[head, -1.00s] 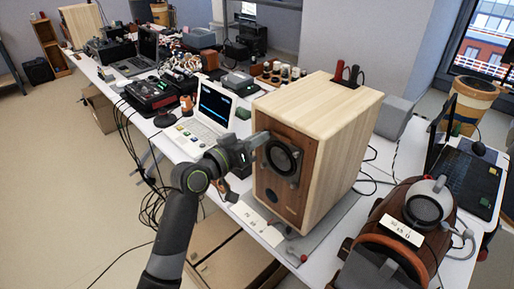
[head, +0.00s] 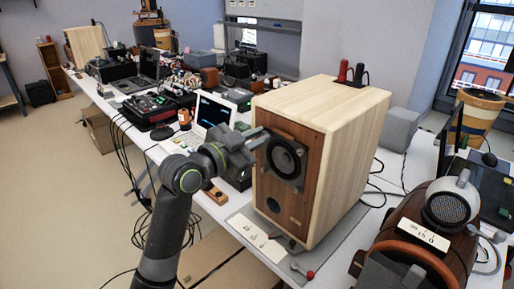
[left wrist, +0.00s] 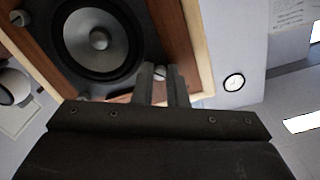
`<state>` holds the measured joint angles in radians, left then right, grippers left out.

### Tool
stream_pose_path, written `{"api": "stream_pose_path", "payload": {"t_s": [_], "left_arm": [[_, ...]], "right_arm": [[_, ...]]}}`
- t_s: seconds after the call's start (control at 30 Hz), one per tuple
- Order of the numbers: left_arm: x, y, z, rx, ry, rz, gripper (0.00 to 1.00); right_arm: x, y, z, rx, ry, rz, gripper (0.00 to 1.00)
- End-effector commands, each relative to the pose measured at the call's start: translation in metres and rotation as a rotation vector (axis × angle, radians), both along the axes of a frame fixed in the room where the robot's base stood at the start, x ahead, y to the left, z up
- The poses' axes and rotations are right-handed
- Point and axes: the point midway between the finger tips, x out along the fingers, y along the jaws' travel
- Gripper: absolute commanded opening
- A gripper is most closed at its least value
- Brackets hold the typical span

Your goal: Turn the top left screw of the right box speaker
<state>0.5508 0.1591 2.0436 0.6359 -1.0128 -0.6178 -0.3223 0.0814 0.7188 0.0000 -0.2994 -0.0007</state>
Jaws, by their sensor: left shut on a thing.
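The right box speaker (head: 318,150) is a pale wooden cabinet with a brown front. Its dark driver (head: 285,158) sits in a grey frame with screws at the corners. My left gripper (head: 264,138) reaches in from the left to the frame's top left corner. In the left wrist view, its two fingers (left wrist: 162,75) are shut on a small silver screw (left wrist: 160,71) beside the driver (left wrist: 100,38). Another slotted screw (left wrist: 18,18) shows at the upper left there. In the head view the gripped screw is hidden by the fingers. My right gripper is not in view.
The speaker stands on a grey mat (head: 338,232) on a white table. A red-tipped tool (head: 309,274) and a white card (head: 254,236) lie in front. A brown rounded case (head: 410,212) with a silver mesh dome stands at right. A laptop (head: 214,115) is behind the arm.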

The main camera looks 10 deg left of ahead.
Motion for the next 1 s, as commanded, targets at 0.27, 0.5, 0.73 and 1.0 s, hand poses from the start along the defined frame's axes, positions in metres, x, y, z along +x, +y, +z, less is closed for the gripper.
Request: {"api": "stream_pose_path", "payload": {"t_s": [0.27,0.5,0.73,1.0], "left_arm": [[0.000,0.000,-0.007,0.221,-0.141,0.000,0.00],[0.000,0.000,-0.006,0.388,-0.251,-0.002,0.00],[0.000,0.001,-0.005,0.508,-0.330,-0.002,0.00],[0.000,0.001,-0.004,0.598,-0.389,-0.002,0.00]], "right_arm": [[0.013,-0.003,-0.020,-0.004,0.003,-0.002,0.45],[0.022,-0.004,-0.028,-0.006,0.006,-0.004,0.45],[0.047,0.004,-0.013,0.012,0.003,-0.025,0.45],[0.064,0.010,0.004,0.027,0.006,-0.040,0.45]]}}
